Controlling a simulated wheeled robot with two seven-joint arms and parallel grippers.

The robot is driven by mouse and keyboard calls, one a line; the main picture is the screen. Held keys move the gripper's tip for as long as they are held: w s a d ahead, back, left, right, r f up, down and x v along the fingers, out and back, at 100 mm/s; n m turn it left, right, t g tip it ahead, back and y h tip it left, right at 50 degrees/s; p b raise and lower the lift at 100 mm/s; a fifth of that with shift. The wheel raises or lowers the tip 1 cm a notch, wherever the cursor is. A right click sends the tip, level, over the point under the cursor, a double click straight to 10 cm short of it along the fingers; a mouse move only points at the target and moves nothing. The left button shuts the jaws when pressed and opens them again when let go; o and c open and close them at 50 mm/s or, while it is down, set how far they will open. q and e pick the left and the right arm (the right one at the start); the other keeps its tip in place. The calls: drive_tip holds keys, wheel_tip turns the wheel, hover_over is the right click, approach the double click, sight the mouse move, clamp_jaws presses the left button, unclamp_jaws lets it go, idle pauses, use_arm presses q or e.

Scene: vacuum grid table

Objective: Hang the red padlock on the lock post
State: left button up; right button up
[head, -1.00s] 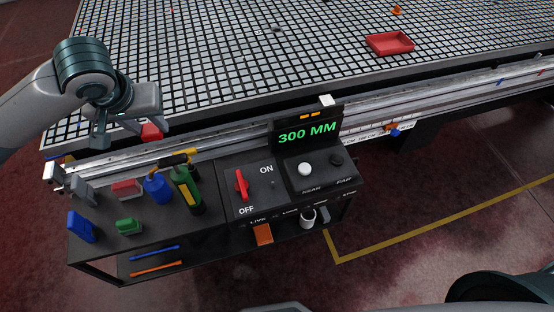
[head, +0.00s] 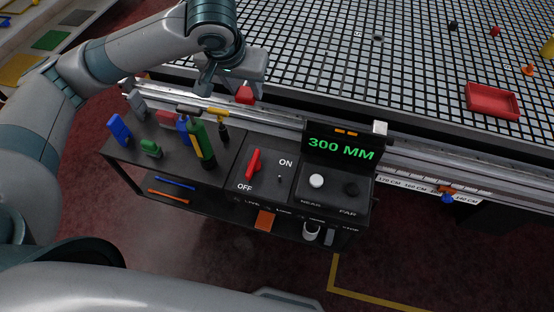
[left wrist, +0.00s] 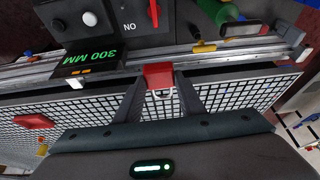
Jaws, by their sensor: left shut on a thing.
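The red padlock (head: 244,94) is held in my left gripper (head: 236,88), above the near edge of the grid table. In the left wrist view, the padlock (left wrist: 158,74) sits between the two fingers, with its pale shackle showing toward the palm. A small thin post (head: 279,178), which looks like the lock post, stands on the black console, right of the red switch lever (head: 254,163). The padlock is apart from it, behind and to its left in the head view. My right gripper is not in view.
A green bottle (head: 201,146) and several coloured holders stand on the console's left part. A raised display (head: 341,149) reading 300 MM stands at its right. A metal rail (head: 420,170) runs along the table edge. A red tray (head: 492,101) lies on the grid.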

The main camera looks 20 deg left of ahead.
use_arm(q)
drive_tip(key=shift+d, duration=0.15)
idle(0.3)
drive_tip(key=shift+d+f+m, duration=0.15)
drive_tip(key=shift+f+m, duration=0.25)
drive_tip(key=shift+f, duration=0.15)
drive_tip(key=s+d+f+m+g+h+p, duration=0.1)
drive_tip(key=s+d+f+m+h+p, duration=0.1)
drive_tip(key=f+m, duration=0.5)
drive_tip(key=s+d+f+m+g+h+p, duration=0.2)
drive_tip(key=f+m, duration=0.5)
drive_tip(key=f, duration=0.5)
drive_tip(key=shift+s+d+p, duration=0.2)
drive_tip(key=shift+s+p, duration=0.05)
drive_tip(key=shift+p, duration=0.3)
